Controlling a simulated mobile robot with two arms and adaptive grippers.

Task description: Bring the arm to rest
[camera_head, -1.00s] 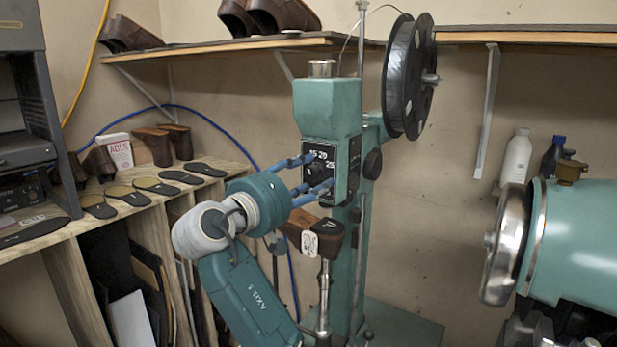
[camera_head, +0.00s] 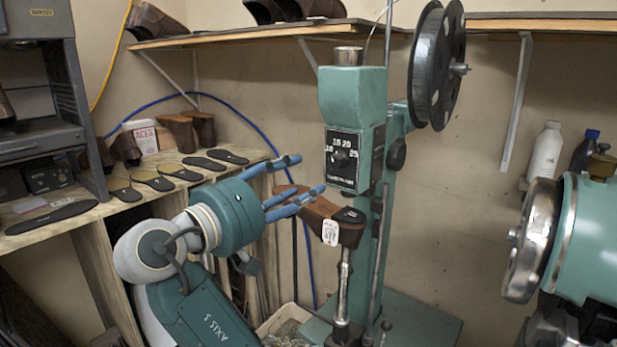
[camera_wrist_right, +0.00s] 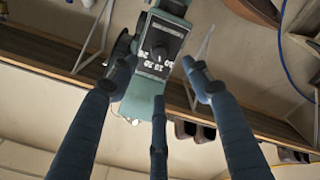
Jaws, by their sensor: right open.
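My right gripper (camera_head: 306,178) has blue fingers spread open and empty. It stands to the left of the sole stitcher (camera_head: 351,95), a teal column machine, and apart from its black dial (camera_head: 341,160). In the right wrist view the spread fingers (camera_wrist_right: 160,85) frame the dial plate (camera_wrist_right: 161,46), with nothing between them. A brown shoe (camera_head: 318,208) with a white tag sits on the stitcher's post, below and behind the fingers. My left gripper is not in view.
A wooden bench (camera_head: 75,217) with dark soles and shoe forms stands at the left. A shelf (camera_head: 240,33) with shoes runs along the wall. A black reel (camera_head: 437,65) is on the stitcher. Another teal machine (camera_head: 590,235) and bottles stand at the right.

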